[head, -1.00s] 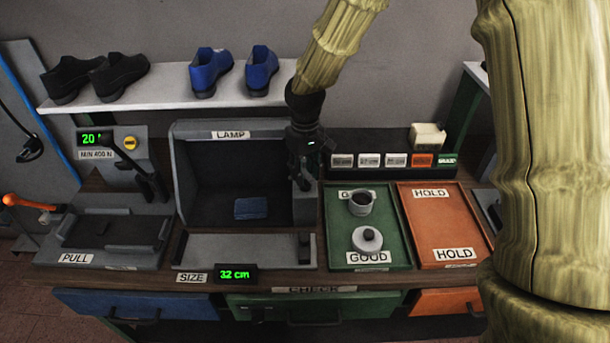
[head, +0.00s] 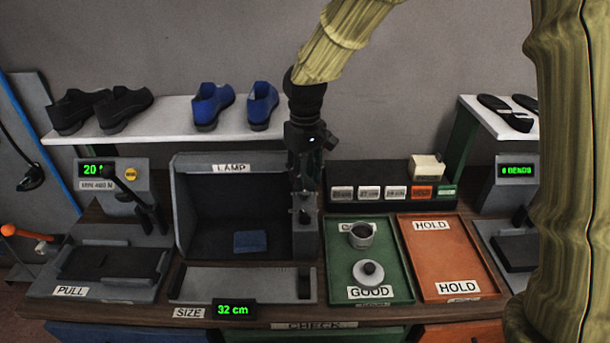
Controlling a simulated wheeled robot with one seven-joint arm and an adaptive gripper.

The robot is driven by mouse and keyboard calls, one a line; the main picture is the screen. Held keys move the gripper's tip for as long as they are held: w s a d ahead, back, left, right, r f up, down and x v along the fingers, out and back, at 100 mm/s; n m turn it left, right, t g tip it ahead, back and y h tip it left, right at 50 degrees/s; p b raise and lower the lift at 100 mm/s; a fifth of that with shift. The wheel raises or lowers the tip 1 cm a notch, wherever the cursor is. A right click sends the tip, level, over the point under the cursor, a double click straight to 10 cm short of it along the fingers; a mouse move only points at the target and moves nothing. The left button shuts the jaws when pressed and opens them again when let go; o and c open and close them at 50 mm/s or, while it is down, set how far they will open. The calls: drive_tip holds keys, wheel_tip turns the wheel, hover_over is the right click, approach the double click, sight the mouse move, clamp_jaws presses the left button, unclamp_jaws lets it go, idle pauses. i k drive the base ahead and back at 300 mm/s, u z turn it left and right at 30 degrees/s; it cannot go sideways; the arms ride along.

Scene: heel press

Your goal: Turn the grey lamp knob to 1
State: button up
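The grey lamp booth (head: 232,208) stands open at the middle of the bench, with a LAMP label (head: 231,168) on its top edge. A blue cloth-like block (head: 250,241) lies inside it. My gripper (head: 304,208) points down at the booth's right side panel, in front of it or touching it; I cannot tell which. The grey lamp knob is not clearly seen; the dark gripper and the panel blend together there. Whether the fingers are open or shut does not show.
Right of the booth are a green GOOD tray (head: 342,290) with a cup (head: 362,235) and a lidded pot (head: 368,273), and an orange HOLD tray (head: 440,262). Behind them is a row of labelled blocks (head: 370,193). A lever press (head: 130,190) stands left.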

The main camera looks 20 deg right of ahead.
sight(304, 194)
drive_tip(key=k, duration=1)
